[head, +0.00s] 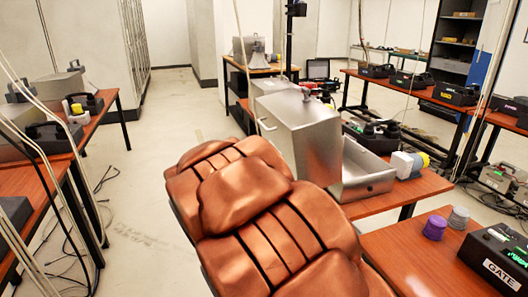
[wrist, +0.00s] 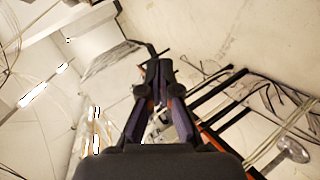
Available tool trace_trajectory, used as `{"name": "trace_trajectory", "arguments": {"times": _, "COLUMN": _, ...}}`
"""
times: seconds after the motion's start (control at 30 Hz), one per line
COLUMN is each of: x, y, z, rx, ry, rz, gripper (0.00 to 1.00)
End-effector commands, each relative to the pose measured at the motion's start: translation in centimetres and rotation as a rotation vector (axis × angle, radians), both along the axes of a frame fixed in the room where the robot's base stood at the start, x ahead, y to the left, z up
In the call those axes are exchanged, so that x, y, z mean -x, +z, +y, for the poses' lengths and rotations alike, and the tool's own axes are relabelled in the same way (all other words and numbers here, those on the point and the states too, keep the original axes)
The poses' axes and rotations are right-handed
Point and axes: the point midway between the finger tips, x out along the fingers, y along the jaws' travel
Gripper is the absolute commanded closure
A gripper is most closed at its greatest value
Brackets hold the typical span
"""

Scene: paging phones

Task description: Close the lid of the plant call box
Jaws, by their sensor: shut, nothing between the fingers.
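The plant call box appears to be the grey metal box in the middle of the head view. Its lid (head: 312,135) stands raised, with a thin handle on its left side. Its open lower body (head: 368,180) shows to the right of the lid, on an orange-topped table. My copper arm fills the foreground and hides part of the box's near left side. My gripper (wrist: 160,70) shows in the wrist view with its fingertips together and nothing between them. I cannot make out the gripper in the head view. The box is not recognizable in the wrist view.
A purple spool (head: 435,228), a grey spool (head: 459,217) and a black GATE phone (head: 497,258) sit on the near right table. A white and yellow item (head: 408,163) stands beside the box. Tables with devices line both sides. Open floor (head: 150,150) lies left of my arm.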

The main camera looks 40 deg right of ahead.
Motion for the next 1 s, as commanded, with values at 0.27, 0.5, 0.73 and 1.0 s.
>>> {"name": "trace_trajectory", "arguments": {"times": 0.27, "x": -2.5, "y": -0.4, "z": -7.6, "rx": 0.563, "ry": -0.047, "rz": -0.074, "gripper": 1.0}}
{"name": "trace_trajectory", "arguments": {"times": 0.5, "x": -2.2, "y": 1.0, "z": -10.9, "rx": 1.022, "ry": -0.134, "rz": -0.054, "gripper": 1.0}}
{"name": "trace_trajectory", "arguments": {"times": 0.73, "x": -1.5, "y": 2.2, "z": -11.6, "rx": 1.243, "ry": -0.194, "rz": -0.028, "gripper": 1.0}}
{"name": "trace_trajectory", "arguments": {"times": 1.0, "x": -2.5, "y": 3.3, "z": -12.8, "rx": 1.271, "ry": -0.205, "rz": -0.027, "gripper": 1.0}}
